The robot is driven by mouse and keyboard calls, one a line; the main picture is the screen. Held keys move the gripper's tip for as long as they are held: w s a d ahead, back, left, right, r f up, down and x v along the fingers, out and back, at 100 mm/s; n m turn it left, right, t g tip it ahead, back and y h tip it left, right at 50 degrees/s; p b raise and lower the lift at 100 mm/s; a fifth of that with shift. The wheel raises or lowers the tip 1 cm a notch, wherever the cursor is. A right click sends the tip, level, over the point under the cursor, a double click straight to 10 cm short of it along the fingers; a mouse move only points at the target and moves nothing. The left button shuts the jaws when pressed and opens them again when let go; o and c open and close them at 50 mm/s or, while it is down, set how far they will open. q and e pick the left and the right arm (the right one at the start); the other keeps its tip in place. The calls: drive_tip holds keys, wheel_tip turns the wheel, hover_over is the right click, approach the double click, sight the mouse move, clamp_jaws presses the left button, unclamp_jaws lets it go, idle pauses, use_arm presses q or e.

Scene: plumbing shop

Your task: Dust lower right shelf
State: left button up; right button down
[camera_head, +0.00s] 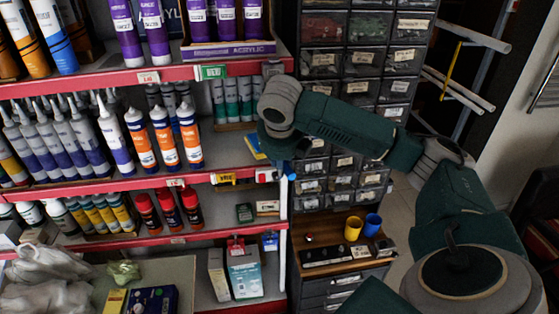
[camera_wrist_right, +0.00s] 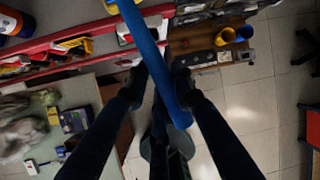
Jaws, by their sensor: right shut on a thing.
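My right arm reaches in from the right in the head view, its wrist in front of the right edge of the shelving. My right gripper (camera_wrist_right: 157,82) is shut on a blue rod-shaped handle (camera_wrist_right: 153,52), likely the duster's; its far end runs out of the wrist view. In the head view the gripper is mostly hidden behind my wrist, with a bit of blue showing at the shelf edge. The lower right shelf (camera_head: 215,238) has a red front edge and holds a few small boxes (camera_head: 267,208). My left gripper is not in view.
Red spray cans (camera_head: 168,209) and several bottles stand left on the shelves. Boxes (camera_head: 243,272) stand on the bottom shelf. A drawer cabinet (camera_head: 350,60) and a wooden top with yellow (camera_head: 353,228) and blue cups (camera_head: 372,224) are to the right. Tiled floor (camera_wrist_right: 250,105) is open.

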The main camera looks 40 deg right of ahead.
drive_tip(key=s+a, duration=0.6)
drive_tip(key=s, duration=0.4)
drive_tip(key=shift+s+a, duration=0.2)
drive_tip(key=shift+s, duration=0.05)
idle(0.5)
idle(0.6)
